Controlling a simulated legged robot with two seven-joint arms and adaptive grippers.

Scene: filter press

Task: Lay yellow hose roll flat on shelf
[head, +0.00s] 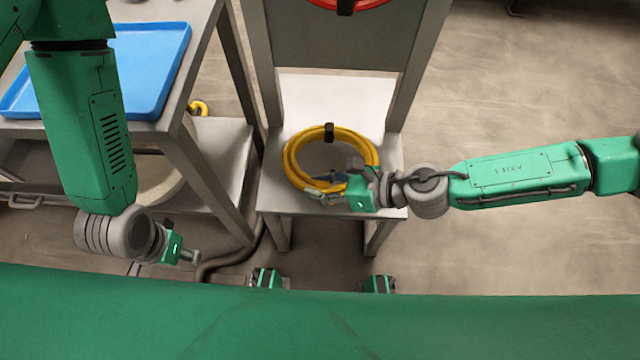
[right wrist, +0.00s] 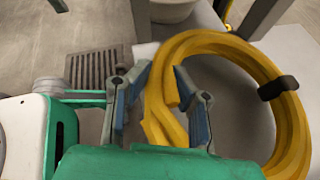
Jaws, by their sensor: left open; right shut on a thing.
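The yellow hose roll (head: 290,170) is a coiled ring with a black strap at its far side. It is over the grey shelf (head: 271,197) of the metal stand and looks roughly level. I cannot tell whether all of it touches the shelf. My right gripper (head: 333,190) is shut on the near part of the ring. In the right wrist view the hose roll (right wrist: 215,45) passes between the fingers of the gripper (right wrist: 163,78). My left gripper (head: 190,257) is open and empty, low at the left, away from the stand.
A red hose (head: 372,3) with a black strap shows at the top of the stand. At left, a table (head: 200,40) carries a blue tray (head: 150,60), with a lower shelf (head: 228,150) beneath. The stand's uprights flank the shelf. The floor at right is clear.

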